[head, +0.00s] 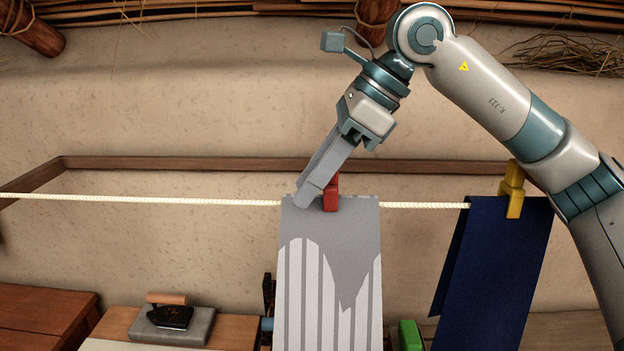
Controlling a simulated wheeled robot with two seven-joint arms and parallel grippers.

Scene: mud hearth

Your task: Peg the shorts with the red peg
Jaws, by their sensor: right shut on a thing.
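A pale garment with grey stripes (362,270), taken as the shorts, hangs over the white line (150,198). Its lower end is cut off by the picture, so its full shape does not show. The red peg (331,203) stands upright at the garment's top edge, on the line. My right gripper (309,196) comes down from the upper right and is shut on the red peg. A finger hides the peg's upper left side, and its tip lies in front of the garment's top edge. My left gripper is not in view.
A dark blue cloth (497,270) hangs at the right under a yellow peg (513,190). A wooden rail (200,163) runs behind the line. Below left, an iron (168,316) rests on a grey slab. A green object (409,335) shows between the cloths. The line's left part is bare.

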